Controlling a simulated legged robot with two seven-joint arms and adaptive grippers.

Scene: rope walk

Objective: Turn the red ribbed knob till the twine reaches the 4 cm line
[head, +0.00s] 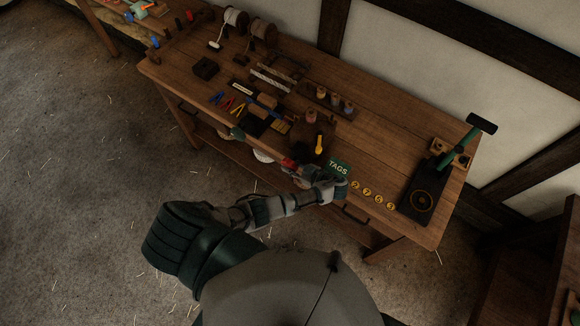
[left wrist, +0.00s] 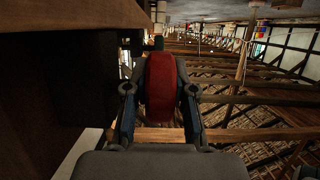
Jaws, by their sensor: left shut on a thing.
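The red knob (left wrist: 161,86) sits between the two fingers of my left gripper (left wrist: 160,90) in the left wrist view. The fingers are shut on its sides. In the head view my left gripper (head: 297,172) is at the front edge of the bench, with a bit of red (head: 288,163) at its tip. The knob's ribs are too dark to make out. I cannot pick out the twine at the knob or the 4 cm line in either view. My right gripper is not in view.
The wooden bench (head: 385,145) holds spools (head: 236,18), small tools and a dark green TAGS card (head: 339,168). Yellow numbered discs (head: 367,191) lie along the front edge. A dark stand with a green-handled tool (head: 458,145) is at the right.

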